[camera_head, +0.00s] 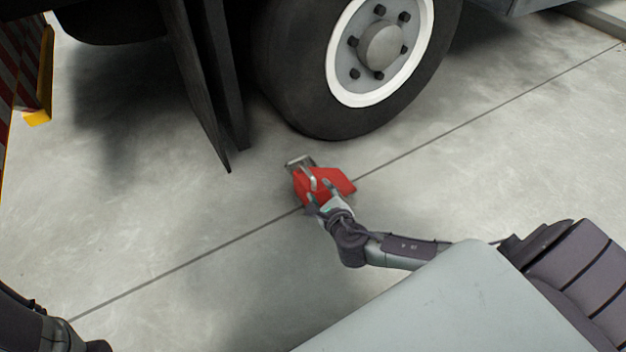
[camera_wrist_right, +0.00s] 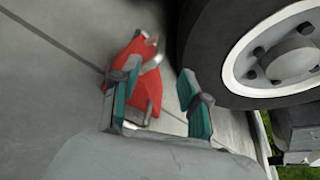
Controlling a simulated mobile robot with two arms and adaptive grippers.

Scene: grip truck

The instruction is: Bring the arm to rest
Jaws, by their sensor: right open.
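My right gripper (camera_head: 322,196) reaches down from the lower right in the head view, with its fingers at a red wheel chock (camera_head: 340,182). The chock lies on the concrete floor in front of the truck's wheel and has a metal handle. In the right wrist view my right gripper (camera_wrist_right: 158,88) is open, its two teal-padded fingers spread apart. The chock (camera_wrist_right: 130,70) shows behind and beside the left finger there. I cannot tell whether that finger touches it. Part of my left arm shows at the lower left of the head view, but its gripper is out of view.
The truck's large black tyre (camera_head: 310,110) with its white rim stands just beyond the chock. Dark mud flaps (camera_head: 205,85) hang left of it. A striped red and white panel (camera_head: 22,60) is at the far left. The concrete floor (camera_head: 180,220) is clear on the left.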

